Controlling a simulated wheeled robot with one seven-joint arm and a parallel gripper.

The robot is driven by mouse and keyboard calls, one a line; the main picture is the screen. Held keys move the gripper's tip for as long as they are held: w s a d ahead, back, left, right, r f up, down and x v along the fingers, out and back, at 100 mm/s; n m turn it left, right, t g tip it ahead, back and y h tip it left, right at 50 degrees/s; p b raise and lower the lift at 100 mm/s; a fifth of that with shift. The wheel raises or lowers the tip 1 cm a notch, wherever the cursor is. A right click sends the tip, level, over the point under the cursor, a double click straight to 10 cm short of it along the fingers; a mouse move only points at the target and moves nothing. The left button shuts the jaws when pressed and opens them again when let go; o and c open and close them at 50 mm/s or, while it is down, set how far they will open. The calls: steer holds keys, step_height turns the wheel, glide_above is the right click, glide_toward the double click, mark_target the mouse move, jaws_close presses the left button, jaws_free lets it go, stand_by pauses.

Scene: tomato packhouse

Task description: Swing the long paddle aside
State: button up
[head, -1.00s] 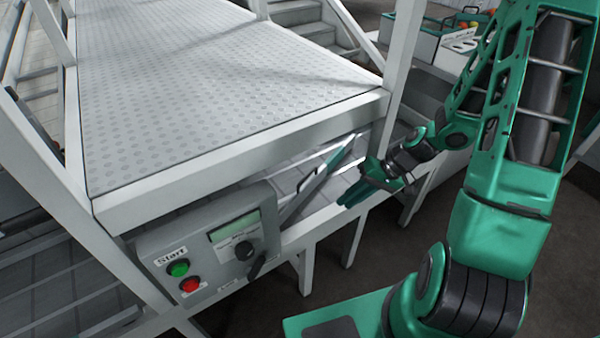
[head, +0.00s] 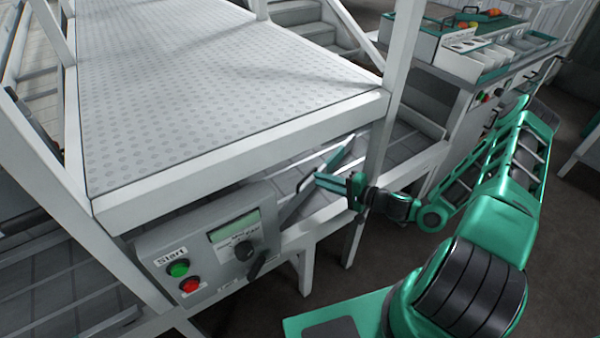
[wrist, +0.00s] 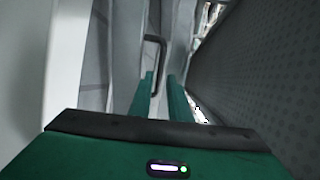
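The long paddle (head: 339,154) is a narrow pale-grey bar with a dark edge. It stands slanted over the belt under the raised platform. My gripper (head: 322,178) is at the paddle's middle in the head view and hides part of it. In the wrist view my gripper (wrist: 161,78) has its two green fingers apart. A dark bent handle (wrist: 162,55) shows between and beyond the fingertips. I cannot tell whether the fingers touch it.
The platform (head: 215,85) overhangs the belt, and a white post (head: 388,110) stands close to my wrist. A control box (head: 215,250) with a green and a red button is at the front left. A sorting bench (head: 455,80) stands at the back right. Dark floor is free at the lower right.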

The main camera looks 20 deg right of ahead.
steer(key=x, duration=1)
steer(key=shift+w+a, duration=0.15)
steer(key=shift+w, duration=0.15)
steer(key=shift+f, duration=0.1)
steer(key=shift+c, duration=0.3)
jaws_close()
